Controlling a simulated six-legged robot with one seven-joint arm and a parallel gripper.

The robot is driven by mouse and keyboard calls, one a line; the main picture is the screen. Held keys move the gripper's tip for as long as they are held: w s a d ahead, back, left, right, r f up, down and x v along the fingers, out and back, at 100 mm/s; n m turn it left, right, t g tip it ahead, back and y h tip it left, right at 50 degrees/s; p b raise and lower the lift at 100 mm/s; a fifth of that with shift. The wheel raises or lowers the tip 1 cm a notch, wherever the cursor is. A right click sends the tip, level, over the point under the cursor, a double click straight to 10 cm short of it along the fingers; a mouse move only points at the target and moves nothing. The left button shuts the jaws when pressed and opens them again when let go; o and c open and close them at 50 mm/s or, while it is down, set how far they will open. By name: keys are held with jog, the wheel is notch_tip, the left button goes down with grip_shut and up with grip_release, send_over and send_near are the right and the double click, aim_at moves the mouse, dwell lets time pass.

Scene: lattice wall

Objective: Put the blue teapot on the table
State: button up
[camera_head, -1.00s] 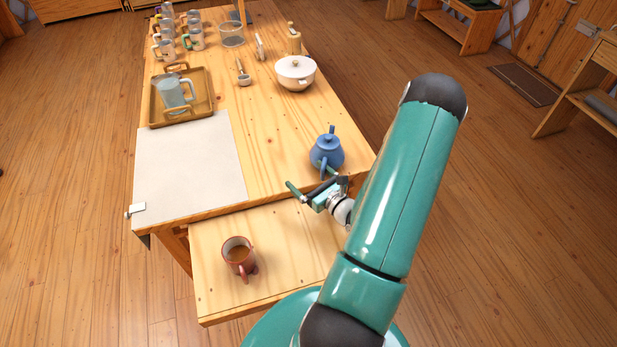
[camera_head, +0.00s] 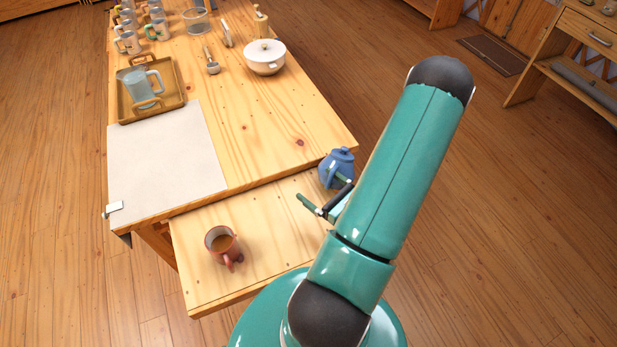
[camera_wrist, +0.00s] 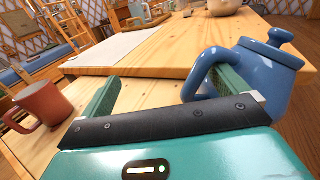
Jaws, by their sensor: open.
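The blue teapot (camera_head: 337,170) is at the near right corner of the wooden table (camera_head: 270,130), in front of its front edge in the head view. It also shows at the right of the wrist view (camera_wrist: 262,75), leaning a little, its handle looped around my right finger. My gripper (camera_head: 318,187) is open, with its fingers wide apart in the wrist view (camera_wrist: 165,78). Nothing is clamped between them. The teapot's base is hidden, so I cannot tell whether it hangs from the finger or rests on the lower board.
A lower board (camera_head: 250,262) juts out below the table front, with a red-brown mug (camera_head: 221,245) on it. On the table are a pale cloth (camera_head: 165,165), a tray (camera_head: 125,108) with a pitcher, a white pot (camera_head: 264,57) and several mugs. The table's middle right is clear.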

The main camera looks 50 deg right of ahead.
jog(key=shift+s, duration=0.25)
jog(key=shift+r, duration=0.1)
grip_shut()
dwell(0.4)
